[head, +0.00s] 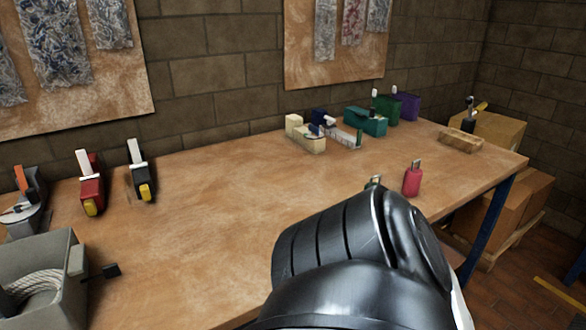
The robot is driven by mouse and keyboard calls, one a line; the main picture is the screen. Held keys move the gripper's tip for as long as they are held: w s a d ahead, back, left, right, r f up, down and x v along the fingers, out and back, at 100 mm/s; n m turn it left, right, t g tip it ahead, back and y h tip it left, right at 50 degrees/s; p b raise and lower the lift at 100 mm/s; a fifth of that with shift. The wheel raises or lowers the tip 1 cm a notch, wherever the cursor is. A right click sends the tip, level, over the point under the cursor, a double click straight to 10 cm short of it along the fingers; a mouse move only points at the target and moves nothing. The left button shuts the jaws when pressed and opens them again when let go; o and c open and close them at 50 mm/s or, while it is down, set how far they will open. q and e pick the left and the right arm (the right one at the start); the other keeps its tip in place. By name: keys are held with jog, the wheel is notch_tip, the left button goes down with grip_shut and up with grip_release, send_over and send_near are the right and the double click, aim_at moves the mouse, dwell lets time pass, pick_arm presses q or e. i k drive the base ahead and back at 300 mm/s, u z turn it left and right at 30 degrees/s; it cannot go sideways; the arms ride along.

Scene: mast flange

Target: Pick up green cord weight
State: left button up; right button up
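A small item with a greenish top (374,181) shows just above my arm on the workbench. The arm hides most of it, so I cannot tell its full shape; it may be the green cord weight. A similar red weight (412,179) with a metal top stands upright to its right. One of my dark arm links fills the lower middle and right. Neither of my grippers is in view.
The wooden workbench (215,215) is clear in the middle. At the back stand a cream block (305,139), a teal box (366,121), a green box (385,106) and a purple box (407,106). A grey bin (60,258) with rope is at left.

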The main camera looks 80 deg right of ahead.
aim_at(368, 184)
jog(key=z, duration=4.55)
jog(key=i, duration=1.5)
jog(key=u, duration=2.15)
